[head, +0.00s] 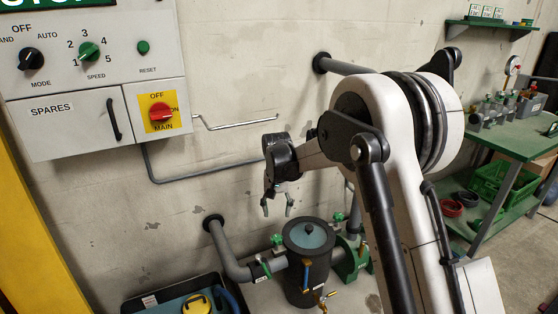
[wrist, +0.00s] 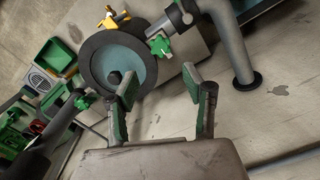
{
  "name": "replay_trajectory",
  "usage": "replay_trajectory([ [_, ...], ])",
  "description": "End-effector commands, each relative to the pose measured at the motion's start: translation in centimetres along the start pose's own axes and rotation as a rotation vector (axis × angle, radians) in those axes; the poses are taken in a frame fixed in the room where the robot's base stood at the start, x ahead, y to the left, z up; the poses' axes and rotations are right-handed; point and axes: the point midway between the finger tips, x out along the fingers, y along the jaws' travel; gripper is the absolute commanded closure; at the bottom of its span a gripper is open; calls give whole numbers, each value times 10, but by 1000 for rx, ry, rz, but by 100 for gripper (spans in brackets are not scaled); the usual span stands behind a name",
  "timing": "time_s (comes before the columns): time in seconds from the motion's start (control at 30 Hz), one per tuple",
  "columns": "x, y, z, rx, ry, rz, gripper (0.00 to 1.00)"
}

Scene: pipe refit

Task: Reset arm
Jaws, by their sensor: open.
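My gripper (head: 277,206) hangs from my arm in front of the wall, above and a little left of the dark cylindrical vessel. In the wrist view my gripper (wrist: 162,108) is open, with its two green-padded fingers apart and nothing between them. The vessel (head: 308,265) has a blue-grey lid with a black knob. Its lid (wrist: 135,60) also shows beyond the fingers in the wrist view. My fingers look apart from it.
A control panel (head: 100,95) with knobs and a red main switch hangs at left. Grey pipes (head: 232,262) with green-handled valves join the vessel. A green workbench (head: 515,135) with crates beneath stands at right. A blue container (head: 185,300) sits at the lower left.

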Motion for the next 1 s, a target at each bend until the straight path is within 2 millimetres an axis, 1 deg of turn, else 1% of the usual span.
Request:
replay_trajectory([
  [0.07, -9, 5, 3, 1, 8, -2, 55],
  [0.17, -29, 16, 12, 2, 28, -8, 55],
  [0.3, -65, 35, 30, 3, 70, -18, 55],
  [0.47, -103, 59, 55, 3, 120, -28, 55],
  [0.6, -131, 79, 80, 4, 165, -34, 55],
  [0.7, -149, 92, 100, 4, 197, -38, 55],
  [0.8, -165, 106, 120, 4, 229, -40, 55],
  [1.0, -189, 130, 164, 5, 293, -43, 55],
])
